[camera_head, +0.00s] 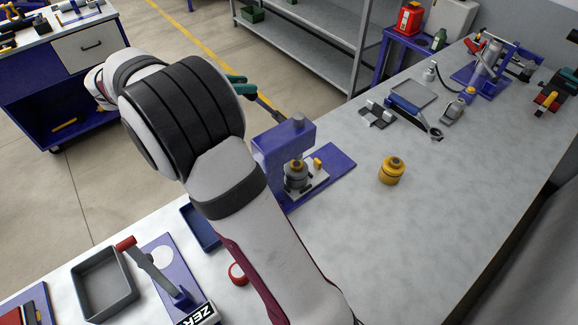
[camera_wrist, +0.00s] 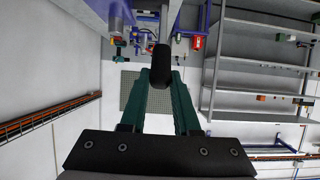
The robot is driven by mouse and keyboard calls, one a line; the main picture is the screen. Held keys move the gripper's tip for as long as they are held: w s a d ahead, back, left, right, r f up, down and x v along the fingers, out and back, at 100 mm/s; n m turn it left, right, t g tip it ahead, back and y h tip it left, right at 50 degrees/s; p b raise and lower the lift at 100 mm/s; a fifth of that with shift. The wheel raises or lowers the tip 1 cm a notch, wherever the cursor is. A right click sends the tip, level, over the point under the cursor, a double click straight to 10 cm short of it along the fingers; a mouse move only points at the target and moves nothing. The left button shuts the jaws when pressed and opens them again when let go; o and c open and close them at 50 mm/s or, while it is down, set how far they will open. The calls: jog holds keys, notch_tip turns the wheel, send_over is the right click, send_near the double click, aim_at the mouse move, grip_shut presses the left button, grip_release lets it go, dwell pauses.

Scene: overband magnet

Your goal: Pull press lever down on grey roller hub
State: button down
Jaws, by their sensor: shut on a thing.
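The blue press (camera_head: 270,150) stands on its base plate near the middle of the bench in the head view. The grey roller hub (camera_head: 296,181) sits upright on the press base, below the press head. The press lever (camera_head: 268,107) sticks out up and left from the press head. My gripper (camera_head: 240,85), with teal fingers, is shut on the lever's outer end, partly hidden by my arm. In the wrist view my gripper (camera_wrist: 161,85) has its fingers on both sides of the black lever handle (camera_wrist: 161,62).
A yellow hub (camera_head: 391,172) stands on the bench right of the press. The bench right of the yellow hub is clear.

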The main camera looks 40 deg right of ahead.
jog(key=shift+a+f, duration=1.05)
jog(key=shift+a, duration=0.3)
jog(key=shift+f, duration=0.1)
jog(key=shift+a+f, duration=0.65)
jog(key=shift+f, duration=0.2)
jog(key=shift+a+f, duration=0.65)
jog(key=shift+f, duration=0.2)
jog(key=shift+a+f, duration=0.25)
jog(key=shift+f, duration=0.45)
jog(key=shift+a+f, duration=0.2)
jog(key=shift+f, duration=0.45)
jog(key=shift+a+f, duration=0.25)
jog(key=shift+f, duration=0.45)
